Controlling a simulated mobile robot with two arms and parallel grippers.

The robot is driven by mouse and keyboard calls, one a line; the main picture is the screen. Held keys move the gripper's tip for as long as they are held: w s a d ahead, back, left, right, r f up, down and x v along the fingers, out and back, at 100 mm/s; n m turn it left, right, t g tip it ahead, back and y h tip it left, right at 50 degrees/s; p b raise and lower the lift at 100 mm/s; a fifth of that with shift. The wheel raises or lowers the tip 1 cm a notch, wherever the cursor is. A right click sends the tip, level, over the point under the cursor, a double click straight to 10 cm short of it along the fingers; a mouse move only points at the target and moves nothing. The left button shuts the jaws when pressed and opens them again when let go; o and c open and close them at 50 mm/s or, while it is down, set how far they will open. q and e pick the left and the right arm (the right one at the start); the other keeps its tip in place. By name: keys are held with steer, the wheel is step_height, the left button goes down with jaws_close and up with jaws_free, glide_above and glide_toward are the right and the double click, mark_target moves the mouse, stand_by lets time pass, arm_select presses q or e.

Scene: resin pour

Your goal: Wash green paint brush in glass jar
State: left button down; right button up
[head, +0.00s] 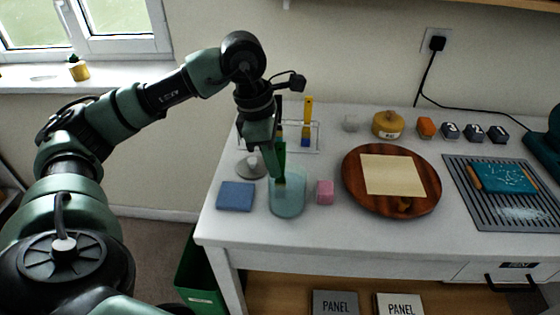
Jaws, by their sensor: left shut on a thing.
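My left gripper (275,147) reaches down over the left part of the white table. It is shut on the green paint brush (281,160), which is held upright with its lower end pointing down. The glass jar (288,205), pale teal and see-through, stands directly below. The brush's lower end overlaps the jar's mouth and appears to be inside; how deep it reaches is hard to tell. My right gripper is not in view.
A blue sponge (236,196) lies left of the jar and a pink block (325,192) right of it. Behind stands a wire rack (318,138) with a yellow-handled brush (308,112). A round wooden board (368,204) and a grey ribbed mat (471,191) occupy the right.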

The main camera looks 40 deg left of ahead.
mark_target(284, 144)
arm_select(q)
steer(key=shift+w+d, duration=0.4)
steer(key=shift+d, duration=0.25)
steer(key=shift+w+d, duration=0.35)
steer(key=shift+d, duration=0.3)
steer(key=shift+w+a, duration=0.2)
steer(key=shift+a, duration=0.75)
steer(key=shift+s+a+b, duration=0.25)
steer(key=shift+s+b, duration=0.15)
steer(key=shift+s, duration=0.25)
steer(key=shift+w+d, duration=0.2)
steer(key=shift+d, duration=0.45)
steer(key=shift+w+d, duration=0.15)
steer(key=shift+d, duration=0.45)
steer(key=shift+w+a, duration=0.2)
steer(key=shift+a, duration=0.3)
steer(key=shift+w+a, duration=0.15)
steer(key=shift+a, duration=0.35)
steer(key=shift+s+a+b, duration=0.3)
steer(key=shift+s+b, duration=0.15)
steer(key=shift+s, duration=0.5)
steer(key=shift+w+d+r+p, duration=0.1)
steer(key=shift+d+r+p, duration=0.1)
steer(key=shift+r+p, duration=1.1)
steer(key=shift+w+d+r+p, duration=0.1)
steer(key=shift+d+r+p, duration=0.15)
steer(key=shift+r+p, duration=1.05)
steer(key=shift+d+r+p, duration=0.2)
steer(key=shift+r+p, duration=0.7)
steer(key=shift+r, duration=0.8)
